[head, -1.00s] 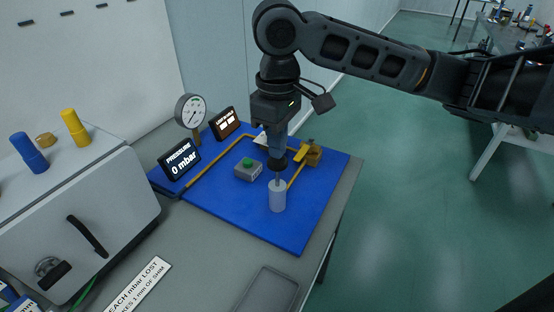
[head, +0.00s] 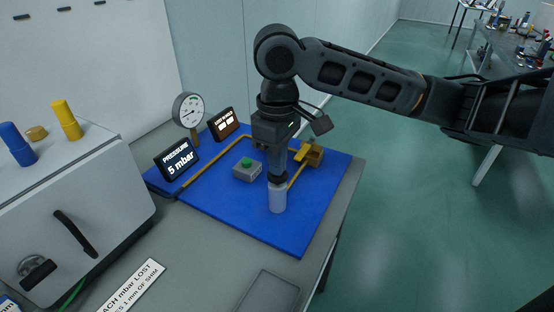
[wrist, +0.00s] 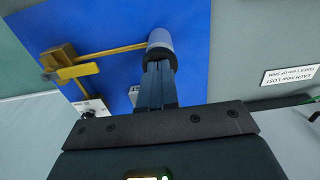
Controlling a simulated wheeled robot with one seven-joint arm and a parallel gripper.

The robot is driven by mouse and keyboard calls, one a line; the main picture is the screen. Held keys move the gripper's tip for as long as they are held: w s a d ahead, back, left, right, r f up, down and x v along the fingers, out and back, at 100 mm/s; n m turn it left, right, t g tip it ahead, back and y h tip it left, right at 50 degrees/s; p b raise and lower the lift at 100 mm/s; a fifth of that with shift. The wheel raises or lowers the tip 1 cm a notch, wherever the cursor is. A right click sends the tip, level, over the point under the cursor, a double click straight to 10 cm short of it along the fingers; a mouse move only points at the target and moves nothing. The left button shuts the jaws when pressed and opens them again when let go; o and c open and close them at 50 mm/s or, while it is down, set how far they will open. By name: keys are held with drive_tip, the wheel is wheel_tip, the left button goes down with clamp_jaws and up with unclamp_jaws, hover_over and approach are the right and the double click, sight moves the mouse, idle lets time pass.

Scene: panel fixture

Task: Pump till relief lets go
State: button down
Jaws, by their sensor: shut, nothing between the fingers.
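My gripper (head: 278,176) is shut and empty, pointing straight down on top of the pump (head: 278,200), a pale grey cylinder on the blue board. The pump's dark top is at the fingertips and its rod no longer shows in the head view. In the wrist view the shut fingers end at the dark ring on the pump (wrist: 160,40). A pressure display (head: 177,158) reads 5 mbar. A round dial gauge (head: 189,110) stands behind it. A brass valve block with a yellow lever (head: 312,154) sits right of the gripper and also shows in the wrist view (wrist: 68,65).
A grey box with a green button (head: 247,168) is left of the pump on the blue board (head: 235,210). A second display (head: 224,124) stands behind. A grey cabinet (head: 70,210) fills the left; a grey tray (head: 268,293) lies in front.

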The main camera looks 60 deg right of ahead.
drive_tip(key=shift+r+p, duration=2.6)
drive_tip(key=shift+r, duration=0.25)
drive_tip(key=shift+f, duration=0.15)
drive_tip(key=shift+f+b, duration=1.95)
drive_tip(key=shift+f, duration=0.7)
wheel_tip(320, 180, up, 6)
drive_tip(key=p, duration=0.5)
drive_tip(key=shift+f, duration=0.2)
drive_tip(key=shift+f, duration=0.2)
